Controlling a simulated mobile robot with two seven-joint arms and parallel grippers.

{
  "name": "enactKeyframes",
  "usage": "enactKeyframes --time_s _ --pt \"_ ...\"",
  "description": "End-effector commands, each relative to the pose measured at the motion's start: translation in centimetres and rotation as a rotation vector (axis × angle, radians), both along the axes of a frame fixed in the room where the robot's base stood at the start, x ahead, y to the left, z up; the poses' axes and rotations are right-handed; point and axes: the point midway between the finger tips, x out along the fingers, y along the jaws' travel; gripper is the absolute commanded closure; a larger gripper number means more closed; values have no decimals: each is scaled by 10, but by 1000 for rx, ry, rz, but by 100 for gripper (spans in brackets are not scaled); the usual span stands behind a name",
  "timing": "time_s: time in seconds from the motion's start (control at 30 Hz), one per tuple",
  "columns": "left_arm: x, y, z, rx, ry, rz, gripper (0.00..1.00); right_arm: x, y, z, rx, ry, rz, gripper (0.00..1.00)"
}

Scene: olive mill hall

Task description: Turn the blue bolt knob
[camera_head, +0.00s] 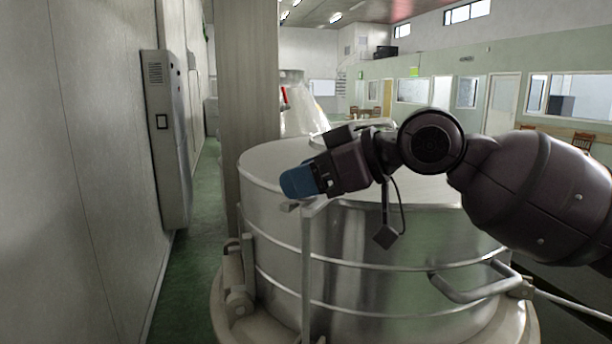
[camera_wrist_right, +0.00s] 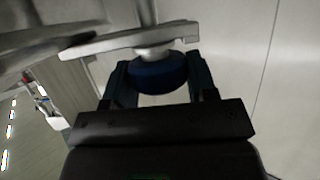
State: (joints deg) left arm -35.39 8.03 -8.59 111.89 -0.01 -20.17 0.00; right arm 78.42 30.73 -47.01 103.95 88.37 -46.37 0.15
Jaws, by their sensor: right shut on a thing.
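The blue bolt knob (camera_head: 298,182) sits at the upper edge of a large steel vat, at the top of an upright metal bar. It also shows in the right wrist view (camera_wrist_right: 158,73), below a pale metal bracket (camera_wrist_right: 130,40). My right gripper (camera_head: 315,179) comes in from the right and is shut on the knob, with one finger on each side of it in the wrist view. The gripper partly hides the knob in the head view. My left gripper is not in view.
The steel vat (camera_head: 270,235) fills the middle, with a curved handle (camera_head: 465,290) on its front right. A pillar (camera_head: 250,75) stands behind it. A grey wall cabinet (camera_head: 166,140) is at left, beside a clear green floor strip (camera_head: 185,285).

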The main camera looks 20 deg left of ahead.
Motion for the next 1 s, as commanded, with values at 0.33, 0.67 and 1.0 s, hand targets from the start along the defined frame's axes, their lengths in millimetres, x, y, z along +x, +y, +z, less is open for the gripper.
enactKeyframes --time_s 0.33,0.67,1.0 --pt "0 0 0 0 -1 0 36 1 1 -7 -11 12 222 71" --pt "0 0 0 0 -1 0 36 1 1 -7 -14 7 363 72" --pt "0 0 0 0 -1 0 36 1 0 -8 -16 6 405 72"
